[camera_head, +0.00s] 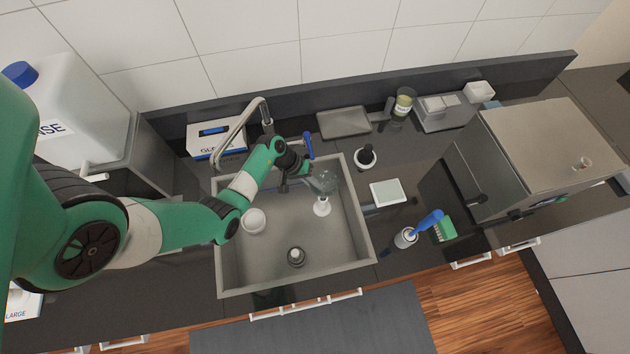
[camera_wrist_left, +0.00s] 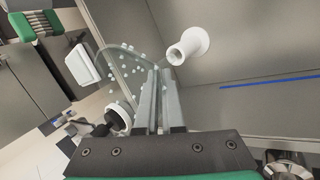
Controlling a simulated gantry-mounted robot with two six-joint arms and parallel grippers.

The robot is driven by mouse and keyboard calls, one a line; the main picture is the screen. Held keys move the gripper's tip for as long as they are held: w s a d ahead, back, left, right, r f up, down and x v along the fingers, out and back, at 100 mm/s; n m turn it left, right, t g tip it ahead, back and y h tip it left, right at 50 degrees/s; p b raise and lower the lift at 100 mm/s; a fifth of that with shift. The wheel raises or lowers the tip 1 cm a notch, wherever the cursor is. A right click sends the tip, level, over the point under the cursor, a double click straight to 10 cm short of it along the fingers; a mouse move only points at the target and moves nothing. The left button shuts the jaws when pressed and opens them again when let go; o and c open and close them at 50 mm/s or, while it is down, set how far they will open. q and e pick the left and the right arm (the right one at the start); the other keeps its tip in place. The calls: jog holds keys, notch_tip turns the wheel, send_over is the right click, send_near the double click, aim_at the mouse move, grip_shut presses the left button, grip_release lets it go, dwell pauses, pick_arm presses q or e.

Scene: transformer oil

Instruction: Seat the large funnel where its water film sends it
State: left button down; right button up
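The large funnel (camera_head: 326,182) is clear glass and hangs over the right half of the sink. My left gripper (camera_head: 297,172) is at its left side. In the left wrist view the funnel's curved glass wall (camera_wrist_left: 118,68) carries several pale beads, and it passes between the two fingers (camera_wrist_left: 159,100) of my left gripper, which look closed on it. A white flared piece (camera_head: 322,206) is in the sink just below the funnel; it also shows in the left wrist view (camera_wrist_left: 190,44), apart from the fingers. My right gripper is not in view.
The grey sink (camera_head: 366,235) also holds a white dish (camera_head: 253,220) and a drain (camera_head: 296,256). The faucet (camera_head: 240,128) arches at the back left. Right of the sink are a white pad (camera_head: 388,193), a black-topped bottle (camera_head: 366,157), a blue-handled brush (camera_head: 428,220) and a steel box (camera_head: 550,145).

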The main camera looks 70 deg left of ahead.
pick_arm(q)
jog(key=shift+f+b, duration=2.6)
jog(key=shift+f, duration=0.3)
jog(key=c, duration=1)
grip_release()
jog(key=shift+o, duration=0.2)
jog(key=p+v, duration=0.2)
jog(key=v, duration=0.5)
jog(key=shift+r, duration=0.3)
jog(key=shift+s, duration=0.1)
